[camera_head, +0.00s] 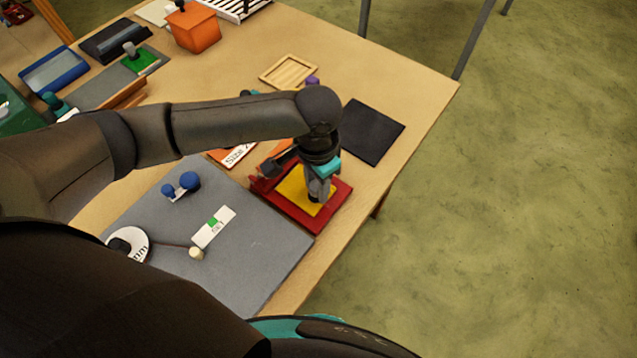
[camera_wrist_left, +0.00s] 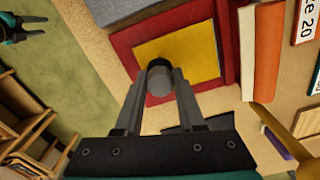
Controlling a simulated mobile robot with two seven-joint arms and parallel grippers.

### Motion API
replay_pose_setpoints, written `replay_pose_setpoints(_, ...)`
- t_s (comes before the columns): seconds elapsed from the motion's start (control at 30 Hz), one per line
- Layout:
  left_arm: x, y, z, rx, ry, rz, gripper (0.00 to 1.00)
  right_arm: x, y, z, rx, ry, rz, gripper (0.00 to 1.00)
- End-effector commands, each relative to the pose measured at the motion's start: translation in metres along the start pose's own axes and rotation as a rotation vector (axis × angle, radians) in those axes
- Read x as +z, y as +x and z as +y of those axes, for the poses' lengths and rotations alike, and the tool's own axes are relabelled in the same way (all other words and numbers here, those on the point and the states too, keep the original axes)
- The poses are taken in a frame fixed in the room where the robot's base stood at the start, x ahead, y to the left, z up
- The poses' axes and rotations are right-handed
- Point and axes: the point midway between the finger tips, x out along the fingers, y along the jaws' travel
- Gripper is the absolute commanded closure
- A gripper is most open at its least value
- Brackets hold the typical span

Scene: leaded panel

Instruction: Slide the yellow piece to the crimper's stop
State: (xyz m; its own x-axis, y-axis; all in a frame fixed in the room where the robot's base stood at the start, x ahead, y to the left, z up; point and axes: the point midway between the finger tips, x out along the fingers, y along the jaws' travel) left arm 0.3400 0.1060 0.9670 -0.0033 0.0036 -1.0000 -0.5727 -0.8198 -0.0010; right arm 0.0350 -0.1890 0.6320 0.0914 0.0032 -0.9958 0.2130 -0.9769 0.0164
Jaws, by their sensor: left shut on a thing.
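The yellow piece (camera_head: 291,186) lies flat on the red crimper (camera_head: 302,217); it also shows in the left wrist view (camera_wrist_left: 200,50), with red bed around its edges. A raised red part of the crimper (camera_wrist_left: 229,40) stands at the right in the wrist view, close to the yellow piece. My left gripper (camera_head: 318,198) is over the yellow piece, pointing down. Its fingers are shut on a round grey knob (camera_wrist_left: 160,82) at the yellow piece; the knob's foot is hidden. My right gripper (camera_wrist_left: 26,28) shows small at the wrist view's top left, fingers apart and empty, away from the table.
A grey mat (camera_head: 262,255) with a white-and-green block (camera_head: 213,228), blue knobs (camera_head: 182,184) and a round dial (camera_head: 128,244) lies left of the crimper. A black mat (camera_head: 372,132) and wooden tray (camera_head: 289,71) lie behind. The table edge is close on the right.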

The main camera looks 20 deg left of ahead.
Motion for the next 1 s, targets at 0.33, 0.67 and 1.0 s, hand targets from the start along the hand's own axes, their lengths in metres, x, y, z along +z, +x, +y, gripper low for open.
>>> replay_pose_setpoints(0.33,0.0014,-0.0002,-0.0056,-0.001,0.000,0.000,1.00,0.0000,-0.0023,0.0001,0.000,0.000,0.000,0.50)
replay_pose_setpoints(0.67,0.0020,0.0000,-0.0077,-0.001,0.000,0.000,0.44,0.0000,-0.0029,0.0001,0.000,0.000,0.000,0.50)
replay_pose_setpoints(1.0,0.0023,0.0003,-0.0073,0.000,0.001,-0.001,0.27,0.0001,-0.0029,0.0000,0.000,0.000,0.000,0.50)
